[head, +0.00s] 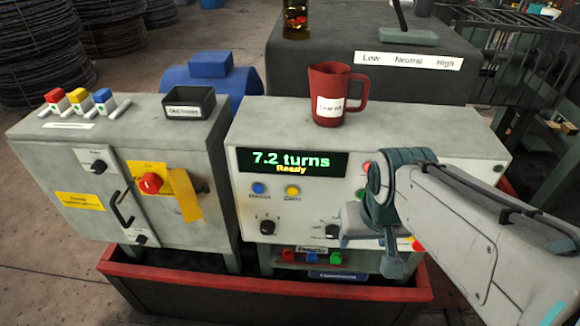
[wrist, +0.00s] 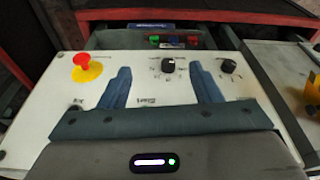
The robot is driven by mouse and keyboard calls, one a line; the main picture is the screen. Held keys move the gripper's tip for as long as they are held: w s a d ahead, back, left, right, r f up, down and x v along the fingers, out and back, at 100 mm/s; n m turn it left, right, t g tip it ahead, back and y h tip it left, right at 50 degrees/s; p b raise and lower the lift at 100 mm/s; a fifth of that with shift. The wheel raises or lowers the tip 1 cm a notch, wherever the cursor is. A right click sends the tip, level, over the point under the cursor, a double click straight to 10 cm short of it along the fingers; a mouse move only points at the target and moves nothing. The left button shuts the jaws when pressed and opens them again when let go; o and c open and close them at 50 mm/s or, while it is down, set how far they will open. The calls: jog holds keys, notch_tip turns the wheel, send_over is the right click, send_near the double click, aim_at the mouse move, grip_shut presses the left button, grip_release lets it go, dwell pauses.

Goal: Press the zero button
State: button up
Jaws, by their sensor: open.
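The control panel (head: 310,225) is a pale grey box with a display (head: 292,163) reading "7.2 turns" and "Ready". The zero button (head: 292,191) is a small yellow button below the display, with a blurred label under it. A blue button (head: 258,188) is just left of it. My gripper (head: 376,222) is in front of the panel's right part, right of the zero button and apart from it. In the wrist view my gripper (wrist: 160,70) is open and empty, its two fingers spread over the panel face. The zero button does not show in the wrist view.
A red mug (head: 331,94) stands on the panel box. Dark knobs (head: 267,227) sit below the buttons. A red mushroom button on yellow (wrist: 87,67) is beside my fingers. A grey cabinet (head: 125,170) stands to the left. A red-rimmed tray (head: 270,292) lies below.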

grip_shut()
dwell(1.6)
